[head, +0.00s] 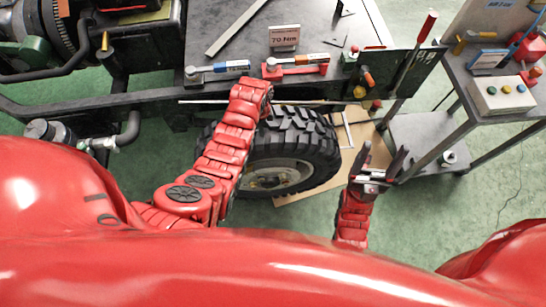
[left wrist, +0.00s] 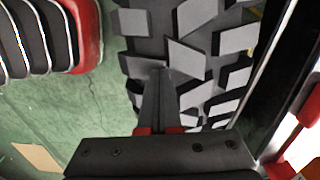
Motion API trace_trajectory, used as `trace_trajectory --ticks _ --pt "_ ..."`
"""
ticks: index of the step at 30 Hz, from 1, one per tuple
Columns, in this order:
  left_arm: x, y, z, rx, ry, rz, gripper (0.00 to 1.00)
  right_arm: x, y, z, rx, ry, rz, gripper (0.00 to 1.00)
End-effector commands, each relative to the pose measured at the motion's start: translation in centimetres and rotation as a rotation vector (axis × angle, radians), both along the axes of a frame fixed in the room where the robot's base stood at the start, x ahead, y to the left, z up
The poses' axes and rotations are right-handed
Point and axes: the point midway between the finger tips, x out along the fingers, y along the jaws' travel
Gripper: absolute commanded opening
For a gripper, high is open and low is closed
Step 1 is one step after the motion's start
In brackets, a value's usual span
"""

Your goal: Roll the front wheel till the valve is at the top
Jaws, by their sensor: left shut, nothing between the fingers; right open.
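The front wheel has a black knobbly tyre (head: 312,150) and a grey rim (head: 280,178), standing under the dark chassis frame. I cannot make out a valve on the rim; my left arm covers the wheel's left part. My left arm reaches over the wheel, and its gripper is hard to see in the head view. In the left wrist view the left gripper (left wrist: 158,75) is shut and empty, its fingertips at the tyre tread (left wrist: 185,50); I cannot tell whether they touch. My right gripper (head: 384,152) is open and empty, right of the wheel.
A workbench (head: 350,25) with torque wrenches and a "70 Nm" sign (head: 284,38) stands behind the wheel. A grey trolley (head: 462,75) with a white button box (head: 502,97) is at the right. A cardboard sheet (head: 350,165) lies beside the wheel. Green floor is free at lower right.

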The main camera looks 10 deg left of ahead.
Motion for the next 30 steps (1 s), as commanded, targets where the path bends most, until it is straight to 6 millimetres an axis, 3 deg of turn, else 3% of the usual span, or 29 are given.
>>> trace_trajectory --ticks 15,30 --pt "0.5 -1.9 -0.2 0.0 0.001 0.0 0.0 0.0 0.0 -1.1 0.0 0.0 0.0 0.7" --pt "0.6 -2.2 -0.2 0.001 0.001 0.0 0.0 0.0 0.0 -1.3 0.0 0.0 0.0 0.7"
